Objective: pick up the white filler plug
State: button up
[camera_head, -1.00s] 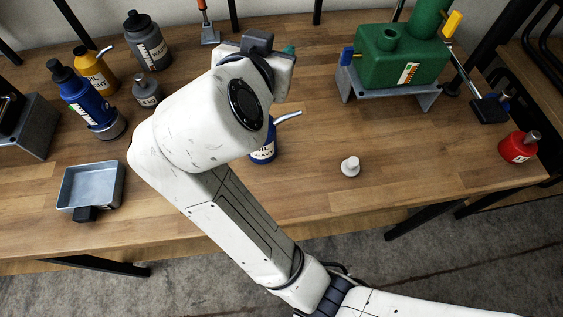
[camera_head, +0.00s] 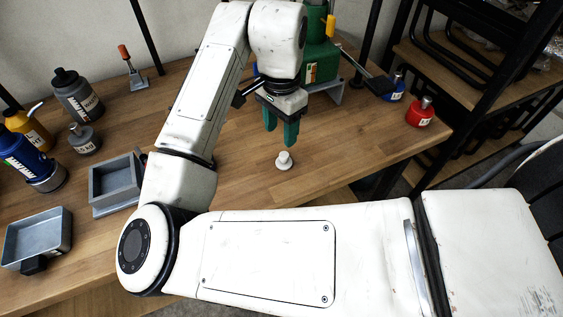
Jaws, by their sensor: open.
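The white filler plug (camera_head: 284,161) stands upright on the wooden table, near its front edge. It has a wide round base and a narrower knob on top. My gripper (camera_head: 281,136) has green fingers that point down, a little above and behind the plug in the picture. The fingers are apart with nothing between them. They do not appear to touch the plug. The exact height of the fingertips over the table is hard to tell.
A green tank (camera_head: 322,66) on a grey stand is partly hidden behind my arm. Red (camera_head: 420,112) and blue (camera_head: 393,86) containers stand to the right. Grey trays (camera_head: 38,236) and several bottles are at the left. The wooden table (camera_head: 340,150) is clear around the plug.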

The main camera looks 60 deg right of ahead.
aim_at(284, 155)
notch_tip(284, 155, down, 3)
jog(key=shift+s+d+f+p, duration=0.1)
jog(key=shift+s+f+p, duration=0.1)
jog(key=shift+f, duration=1.15)
jog(key=shift+s+f+p, duration=0.1)
jog(key=shift+s+f, duration=0.1)
jog(key=shift+f, duration=1.15)
grip_shut()
